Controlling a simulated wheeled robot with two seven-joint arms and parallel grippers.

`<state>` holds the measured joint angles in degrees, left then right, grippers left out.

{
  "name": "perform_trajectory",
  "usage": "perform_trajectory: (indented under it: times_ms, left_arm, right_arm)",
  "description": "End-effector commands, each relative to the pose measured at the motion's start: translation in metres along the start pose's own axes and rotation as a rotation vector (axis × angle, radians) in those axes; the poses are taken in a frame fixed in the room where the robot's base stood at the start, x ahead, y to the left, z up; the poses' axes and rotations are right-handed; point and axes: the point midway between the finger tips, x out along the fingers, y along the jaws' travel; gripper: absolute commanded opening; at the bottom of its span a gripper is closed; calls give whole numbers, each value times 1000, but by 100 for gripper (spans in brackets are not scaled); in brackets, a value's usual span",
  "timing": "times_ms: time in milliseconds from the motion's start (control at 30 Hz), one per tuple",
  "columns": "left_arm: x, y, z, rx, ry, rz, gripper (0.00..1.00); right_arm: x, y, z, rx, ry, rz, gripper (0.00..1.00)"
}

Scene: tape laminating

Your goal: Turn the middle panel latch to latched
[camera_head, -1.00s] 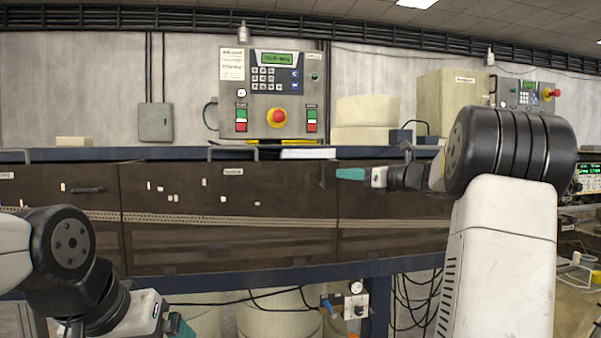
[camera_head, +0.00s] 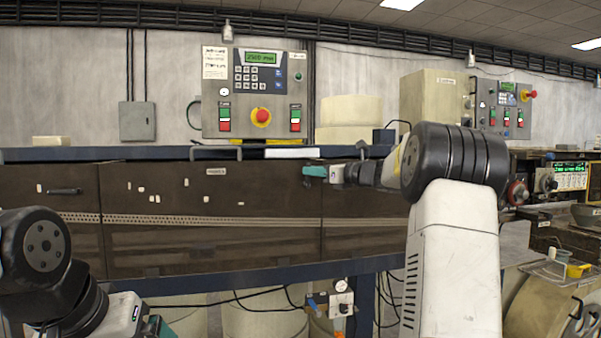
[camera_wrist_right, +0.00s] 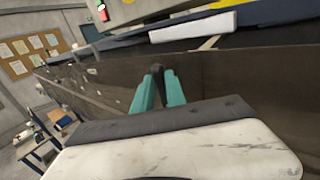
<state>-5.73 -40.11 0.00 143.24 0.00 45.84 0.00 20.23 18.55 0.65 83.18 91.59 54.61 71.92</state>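The middle panel (camera_head: 205,240) is a dark brown front with small pale tabs, a perforated strip and a label at its top. My right gripper (camera_head: 306,171) has its teal fingertips at the panel's upper right corner and covers the latch spot there. In the right wrist view, the two teal fingers (camera_wrist_right: 160,82) stand slightly apart. A dark piece (camera_wrist_right: 157,69), probably the latch, shows between or just beyond their tips; contact and its angle are unclear. My left gripper (camera_head: 153,326) is low at the bottom left, cut by the frame edge.
A blue rail (camera_head: 170,153) runs above the panels, with grey hooked brackets and a white block (camera_head: 292,153) on it. A control box (camera_head: 255,92) stands behind. A pneumatic valve unit (camera_head: 335,299) hangs below the panels. Benches with equipment are at the right.

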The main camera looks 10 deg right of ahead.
Motion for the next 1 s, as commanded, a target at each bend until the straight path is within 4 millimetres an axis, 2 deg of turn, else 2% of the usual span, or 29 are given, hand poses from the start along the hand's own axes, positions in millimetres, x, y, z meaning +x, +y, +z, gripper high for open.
perform_trajectory:
  times_ms: [33,67,533,1000]
  left_arm:
    - [0,0,0,0,0,0,94]
    - [0,0,0,0,0,0,94]
    - [0,0,0,0,0,0,94]
    - [0,0,0,0,0,0,94]
  right_arm:
    - [0,0,0,0,0,0,5]
    - [0,0,0,0,0,0,0]
    - [1,2,1,-46,30,-1,0]
    - [12,18,2,-354,234,2,0]
